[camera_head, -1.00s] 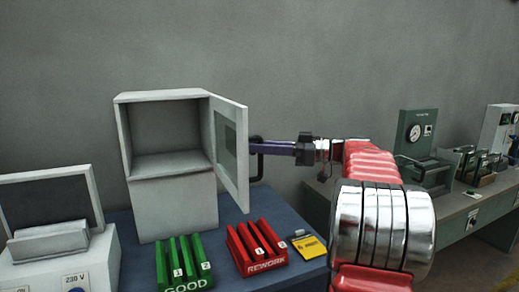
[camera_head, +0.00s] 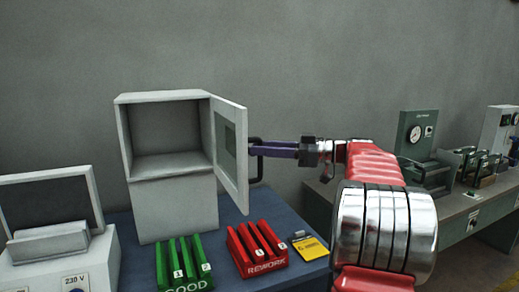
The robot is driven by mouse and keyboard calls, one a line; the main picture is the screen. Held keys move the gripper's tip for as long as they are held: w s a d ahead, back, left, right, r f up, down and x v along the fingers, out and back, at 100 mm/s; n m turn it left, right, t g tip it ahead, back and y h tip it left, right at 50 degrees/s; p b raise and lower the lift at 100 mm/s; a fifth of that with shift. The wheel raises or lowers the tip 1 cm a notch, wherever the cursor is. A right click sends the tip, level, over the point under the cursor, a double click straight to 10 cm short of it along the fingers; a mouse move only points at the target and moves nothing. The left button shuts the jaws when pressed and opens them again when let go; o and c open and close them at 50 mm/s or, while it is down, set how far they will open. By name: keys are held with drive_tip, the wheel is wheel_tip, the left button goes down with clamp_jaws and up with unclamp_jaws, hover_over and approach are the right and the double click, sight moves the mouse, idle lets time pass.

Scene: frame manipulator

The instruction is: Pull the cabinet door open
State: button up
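The white cabinet (camera_head: 170,206) stands on the blue bench, its upper compartment open and empty. Its door (camera_head: 241,160) is hinged on the right and stands swung well out toward me, with a dark window pane. A dark bar handle (camera_head: 257,165) sits on the door's outer face. My gripper (camera_head: 264,147) reaches in from the right, its purple fingers at the upper part of the handle. Two fingers show one above the other with a thin dark line between them. Whether they grip the handle or stand apart around it cannot be told.
A white 230 V device (camera_head: 62,262) stands at left. Another bench with instruments is at right.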

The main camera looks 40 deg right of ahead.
drive_tip(key=v, duration=1.3)
